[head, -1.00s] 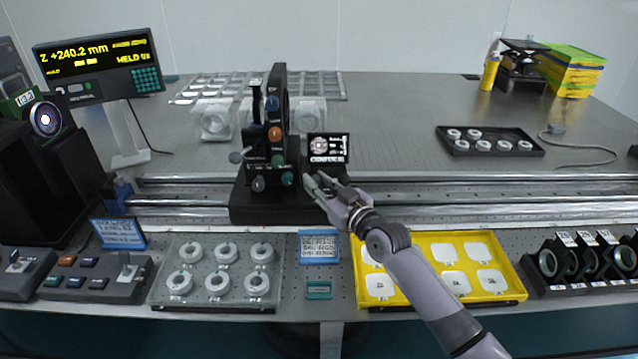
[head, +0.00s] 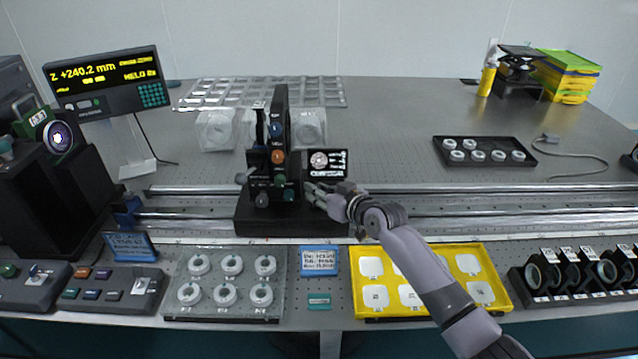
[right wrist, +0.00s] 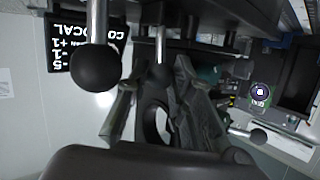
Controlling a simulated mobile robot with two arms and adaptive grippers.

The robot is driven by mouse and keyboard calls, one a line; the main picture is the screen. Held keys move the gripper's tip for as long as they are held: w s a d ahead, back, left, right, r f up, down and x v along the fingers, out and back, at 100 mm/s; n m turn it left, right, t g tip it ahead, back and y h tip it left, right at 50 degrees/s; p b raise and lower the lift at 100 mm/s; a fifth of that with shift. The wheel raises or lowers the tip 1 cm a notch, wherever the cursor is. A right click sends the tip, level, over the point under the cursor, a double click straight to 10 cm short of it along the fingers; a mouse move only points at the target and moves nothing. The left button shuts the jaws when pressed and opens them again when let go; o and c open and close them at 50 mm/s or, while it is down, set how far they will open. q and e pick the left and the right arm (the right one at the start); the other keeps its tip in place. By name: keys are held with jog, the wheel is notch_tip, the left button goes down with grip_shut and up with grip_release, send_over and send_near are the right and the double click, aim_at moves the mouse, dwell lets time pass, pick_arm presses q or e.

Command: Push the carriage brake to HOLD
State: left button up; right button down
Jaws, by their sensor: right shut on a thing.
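The black carriage (head: 262,218) stands on the rails in the middle of the head view, with an upright plate and coloured knobs. My right gripper (head: 312,191) is at the carriage's right side, low, below a small screen (head: 326,163). In the right wrist view its fingers (right wrist: 155,98) close around a ball-ended lever (right wrist: 160,73); the exact contact is partly hidden. A larger black ball knob (right wrist: 97,69) on a metal rod hangs beside it. No HOLD marking is readable by the lever. My left gripper is out of view.
A display (head: 108,82) at left reads Z +240.2 mm. Long rails (head: 450,205) run right of the carriage. In front lie a clear tray of white rings (head: 180,312), a yellow tray (head: 492,262) under my right arm, and black holders (head: 570,272).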

jog(key=shift+w+r+m+g+h+p, duration=0.35)
jog(key=shift+w+m+g+p, duration=0.15)
jog(key=shift+g, duration=0.2)
jog(key=shift+w+f+g, duration=0.15)
jog(key=shift+w+g, duration=0.4)
jog(key=shift+g, duration=0.25)
jog(key=shift+w+f+m+g+h+b, duration=0.2)
jog(key=shift+w+m+g+h+b, duration=0.25)
jog(key=shift+g+b, duration=0.2)
pick_arm(q)
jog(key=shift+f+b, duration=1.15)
jog(key=shift+b, duration=0.35)
pick_arm(e)
jog(key=shift+w+f+m+g, duration=0.15)
jog(key=shift+w+m+g, duration=0.35)
jog(key=shift+g, duration=0.65)
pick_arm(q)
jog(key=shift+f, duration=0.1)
pick_arm(e)
jog(key=c, duration=1.7)
grip_release()
jog(key=shift+w, duration=0.1)
jog(key=shift+o, duration=0.2)
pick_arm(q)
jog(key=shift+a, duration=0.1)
